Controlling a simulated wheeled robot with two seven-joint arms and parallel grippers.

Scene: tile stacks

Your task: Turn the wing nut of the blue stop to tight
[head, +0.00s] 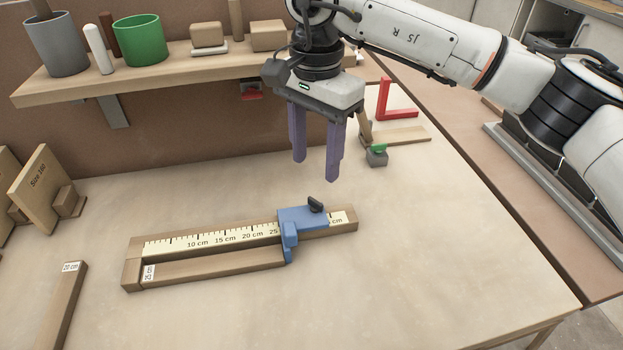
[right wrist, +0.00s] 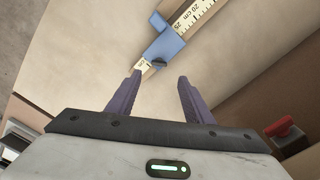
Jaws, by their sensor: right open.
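The blue stop (head: 300,221) sits across the wooden measuring rail (head: 133,258), a little past the 25 cm mark. Its dark wing nut (head: 316,204) is on top, and looks slanted. The blue stop (right wrist: 166,46) and the wing nut (right wrist: 159,62) also show in the right wrist view, beyond the fingertips. My right gripper (head: 315,171) is open and empty, with its purple fingers pointing down, above and behind the stop and apart from it. A wooden strip labelled 25 cm (head: 215,268) lies along the rail's front, its right end by the stop. My left gripper is not in view.
A shelf (head: 180,72) with a grey cup (head: 57,45), a green cup (head: 140,40) and blocks runs along the back. A red square (head: 395,103) and a small green-topped grey item (head: 377,155) stand behind right. A 20 cm strip (head: 62,305) lies front left. The table front right is clear.

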